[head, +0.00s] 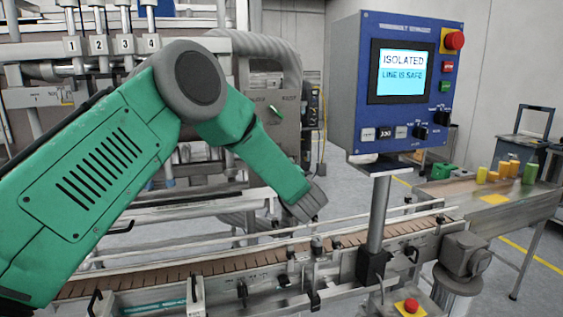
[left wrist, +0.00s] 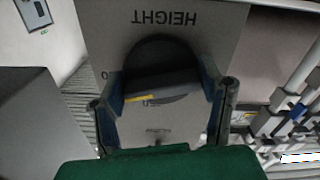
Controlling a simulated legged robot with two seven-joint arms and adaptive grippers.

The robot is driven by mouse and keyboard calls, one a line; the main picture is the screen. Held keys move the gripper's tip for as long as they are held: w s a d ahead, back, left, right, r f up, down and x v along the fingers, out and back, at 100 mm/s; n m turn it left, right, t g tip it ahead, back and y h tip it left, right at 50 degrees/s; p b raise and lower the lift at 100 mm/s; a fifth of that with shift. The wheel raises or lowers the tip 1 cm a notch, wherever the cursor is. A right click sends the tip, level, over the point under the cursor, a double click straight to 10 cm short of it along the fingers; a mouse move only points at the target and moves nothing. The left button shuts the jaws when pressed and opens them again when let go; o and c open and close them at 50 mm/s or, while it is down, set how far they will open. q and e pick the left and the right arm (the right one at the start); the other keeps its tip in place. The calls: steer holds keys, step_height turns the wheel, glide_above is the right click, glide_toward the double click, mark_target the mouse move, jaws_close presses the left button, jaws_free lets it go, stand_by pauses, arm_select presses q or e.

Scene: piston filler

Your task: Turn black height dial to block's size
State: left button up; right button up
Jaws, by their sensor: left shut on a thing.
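The black height dial (left wrist: 158,52) sits on a grey plate with the word HEIGHT, upside down in the left wrist view. It is a round knob with a raised grip bar and a short yellow mark left of centre. My left gripper (left wrist: 162,82) has its two fingers on opposite sides of the bar and is shut on it. Scale marks around the dial are mostly hidden or too blurred to read. In the head view my green left arm reaches down over the conveyor; its gripper and the dial are hidden there. My right gripper is not in view.
A blue control panel (head: 345,95) reads "ISOLATED, LINE IS SAFE". The conveyor (head: 215,272) with rails runs below the arm. Several green, yellow and orange blocks (head: 503,170) stand on the table at the right. A red stop button (head: 411,305) is at the front.

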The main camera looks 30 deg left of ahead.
arm_select(q)
steer(key=shift+w+a+r+m+p, duration=0.15)
steer(key=shift+a+r+m+p, duration=0.15)
steer(key=shift+r, duration=0.45)
steer(key=o, duration=1.2)
steer(key=shift+f, duration=0.1)
steer(key=shift+c, duration=0.2)
steer(key=shift+w+a+f, duration=0.1)
steer(key=shift+a+f, duration=0.15)
steer(key=shift+f, duration=0.2)
steer(key=v, duration=1.1)
steer(key=shift+d, duration=0.3)
